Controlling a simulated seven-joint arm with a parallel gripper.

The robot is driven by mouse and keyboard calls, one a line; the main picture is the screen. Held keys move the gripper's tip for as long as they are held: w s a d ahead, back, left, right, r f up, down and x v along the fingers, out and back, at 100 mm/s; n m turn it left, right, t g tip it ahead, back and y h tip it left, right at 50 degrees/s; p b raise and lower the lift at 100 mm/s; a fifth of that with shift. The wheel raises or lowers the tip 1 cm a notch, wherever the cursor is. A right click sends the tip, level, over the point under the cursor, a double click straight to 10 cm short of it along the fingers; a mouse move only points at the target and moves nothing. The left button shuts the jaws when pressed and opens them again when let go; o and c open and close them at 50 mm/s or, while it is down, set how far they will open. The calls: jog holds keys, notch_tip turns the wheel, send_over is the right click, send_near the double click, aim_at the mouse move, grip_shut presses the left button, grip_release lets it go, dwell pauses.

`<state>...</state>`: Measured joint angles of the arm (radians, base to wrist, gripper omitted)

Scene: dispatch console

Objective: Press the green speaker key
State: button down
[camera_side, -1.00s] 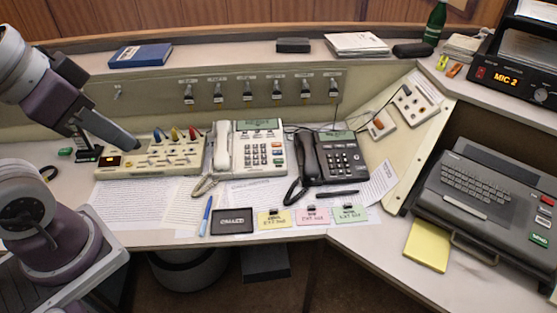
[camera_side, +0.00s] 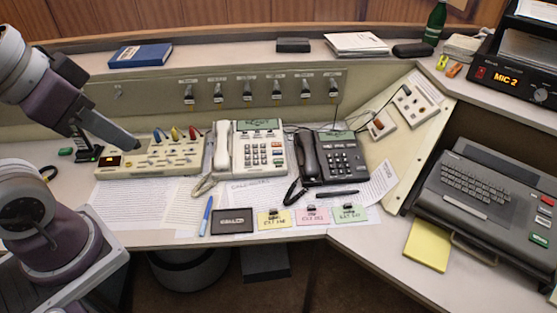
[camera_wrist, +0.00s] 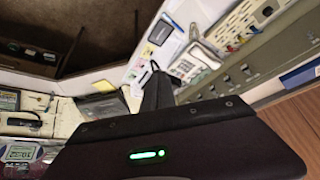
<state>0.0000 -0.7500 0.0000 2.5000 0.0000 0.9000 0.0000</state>
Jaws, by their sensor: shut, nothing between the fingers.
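The white desk phone (camera_side: 251,147) stands on papers mid-desk, handset on its left, small keys on its right; it also shows in the wrist view (camera_wrist: 205,52). The black desk phone (camera_side: 336,156) stands right of it. In the wrist view my gripper (camera_wrist: 158,88) appears as a dark closed wedge.
The beige panel carries upright coloured levers. A grey keyboard terminal (camera_side: 480,195) with red and green keys stands at right. A pen (camera_side: 206,216), a dark plate (camera_side: 232,221) and clipped coloured cards (camera_side: 312,217) lie along the front edge. A green bottle (camera_side: 435,22) stands on the back ledge.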

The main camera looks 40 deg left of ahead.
jog(key=shift+w, duration=0.1)
jog(key=m+t, duration=0.5)
jog(key=m, duration=0.7)
send_over(278, 161)
jog(key=s+d, duration=0.1)
jog(key=s, duration=0.1)
notch_tip(278, 161, down, 24)
jog(key=shift+s+d+h, duration=0.1)
jog(key=shift+h, duration=0.2)
jog(key=shift+n, duration=0.3)
jog(key=shift+w+a+f, duration=0.15)
jog(key=shift+f, duration=1.25)
jog(key=shift+w+a+f, duration=0.2)
jog(key=shift+f, duration=1.25)
jog(key=shift+w+a+f, duration=0.15)
jog(key=shift+f, duration=1.25)
jog(key=shift+f, duration=0.1)
